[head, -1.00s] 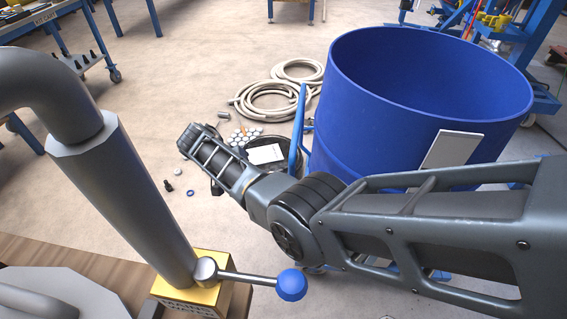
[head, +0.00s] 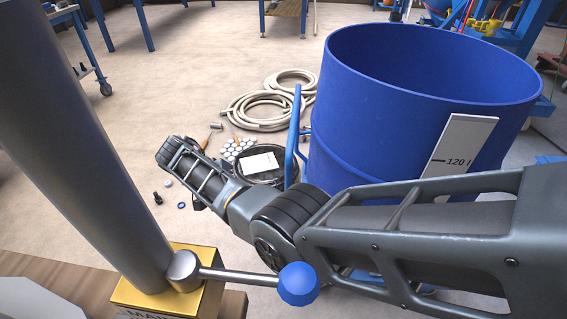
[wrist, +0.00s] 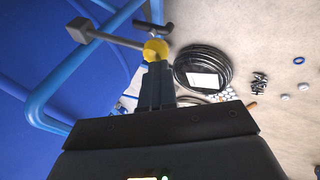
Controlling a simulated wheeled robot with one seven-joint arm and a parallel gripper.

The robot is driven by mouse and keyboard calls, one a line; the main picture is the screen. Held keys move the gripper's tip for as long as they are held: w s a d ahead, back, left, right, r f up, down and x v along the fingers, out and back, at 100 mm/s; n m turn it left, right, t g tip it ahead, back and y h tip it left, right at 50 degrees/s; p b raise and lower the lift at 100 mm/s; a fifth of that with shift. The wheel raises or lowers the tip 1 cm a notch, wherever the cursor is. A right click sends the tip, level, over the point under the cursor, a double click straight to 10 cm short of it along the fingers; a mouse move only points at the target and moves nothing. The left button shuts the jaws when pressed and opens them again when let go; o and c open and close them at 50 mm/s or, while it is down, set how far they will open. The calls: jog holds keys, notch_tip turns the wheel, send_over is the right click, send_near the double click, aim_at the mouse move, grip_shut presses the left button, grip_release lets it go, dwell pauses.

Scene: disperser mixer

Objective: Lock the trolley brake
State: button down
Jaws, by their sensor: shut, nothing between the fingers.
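The brake appears in the wrist view as a grey lever (wrist: 112,38) with a yellow ball knob (wrist: 155,46) at its right end and a dark grey block at its left end. My gripper (wrist: 156,70) is shut with nothing between its dark fingers. Its fingertips lie right at the knob's lower edge; I cannot tell whether they touch it. The trolley's blue tubes (wrist: 42,103) run left of the fingers. In the head view the trolley's blue handle (head: 294,130) stands beside the blue drum (head: 400,105); my arm hides the brake and gripper there.
A lever with a blue knob (head: 298,284) sticks out from a yellow box (head: 165,298) in the foreground. Coiled hoses (head: 268,100) and a black coil with a white sheet (head: 262,163) lie on the floor. Open floor (head: 170,75) spreads to the left.

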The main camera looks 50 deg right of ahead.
jog(key=shift+s+f, duration=0.3)
jog(key=shift+f, duration=0.3)
jog(key=s+d+r+p, duration=0.4)
jog(key=s+d+r, duration=0.2)
jog(key=d+r, duration=0.3)
notch_tip(320, 180, up, 3)
jog(key=shift+s+d+r, duration=0.1)
jog(key=shift+s+d, duration=0.05)
jog(key=shift+d, duration=0.05)
